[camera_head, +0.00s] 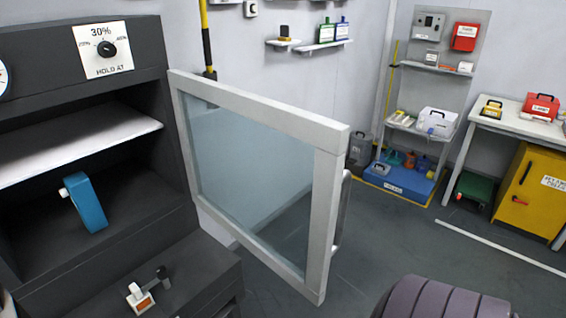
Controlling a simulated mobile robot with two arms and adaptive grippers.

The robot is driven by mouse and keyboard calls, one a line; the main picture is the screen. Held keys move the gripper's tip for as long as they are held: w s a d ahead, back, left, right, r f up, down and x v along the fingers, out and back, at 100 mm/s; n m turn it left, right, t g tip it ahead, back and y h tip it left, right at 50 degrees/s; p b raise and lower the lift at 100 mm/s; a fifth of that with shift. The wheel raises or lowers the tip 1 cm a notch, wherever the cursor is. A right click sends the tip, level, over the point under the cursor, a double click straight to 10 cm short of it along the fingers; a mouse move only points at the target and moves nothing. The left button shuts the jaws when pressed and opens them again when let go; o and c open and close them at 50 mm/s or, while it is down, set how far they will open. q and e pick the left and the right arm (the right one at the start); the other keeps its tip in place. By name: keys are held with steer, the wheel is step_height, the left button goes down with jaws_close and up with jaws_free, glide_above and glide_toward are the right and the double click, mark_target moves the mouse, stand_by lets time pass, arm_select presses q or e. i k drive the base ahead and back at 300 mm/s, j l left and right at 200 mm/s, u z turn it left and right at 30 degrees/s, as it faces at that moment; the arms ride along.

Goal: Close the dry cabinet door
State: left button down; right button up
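The dry cabinet (160,228) is dark grey and stands at the left, with its inside in view. Its door (331,210) has a white frame and a clear glass pane. The door stands open, swung out from the cabinet's right edge toward the middle of the view. A grey vertical handle (342,212) is on the door's far side, at its free edge, partly hidden by the frame. Neither gripper shows. A dark ribbed rounded part at the bottom right looks like my own arm.
A blue object (86,201) stands on the cabinet's lower shelf. A white shelf (75,145) is above it. A small white and orange item (140,299) sits on the ledge below. Open floor (400,235) lies right of the door, before a yellow cabinet (532,190) and a table.

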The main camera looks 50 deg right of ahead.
mark_target(331, 184)
steer(key=k+l, duration=0.15)
steer(key=l, duration=0.2)
steer(key=k+l+u, duration=0.15)
steer(key=l, duration=0.15)
steer(key=k+l, duration=0.1)
steer(key=l, duration=0.25)
steer(key=k+l+u, duration=0.1)
steer(key=l, duration=0.2)
steer(key=i+l+u, duration=0.1)
steer(key=l, duration=0.3)
steer(key=i+l, duration=0.2)
steer(key=l, duration=0.2)
steer(key=i+l+u, duration=0.15)
steer(key=l, duration=0.25)
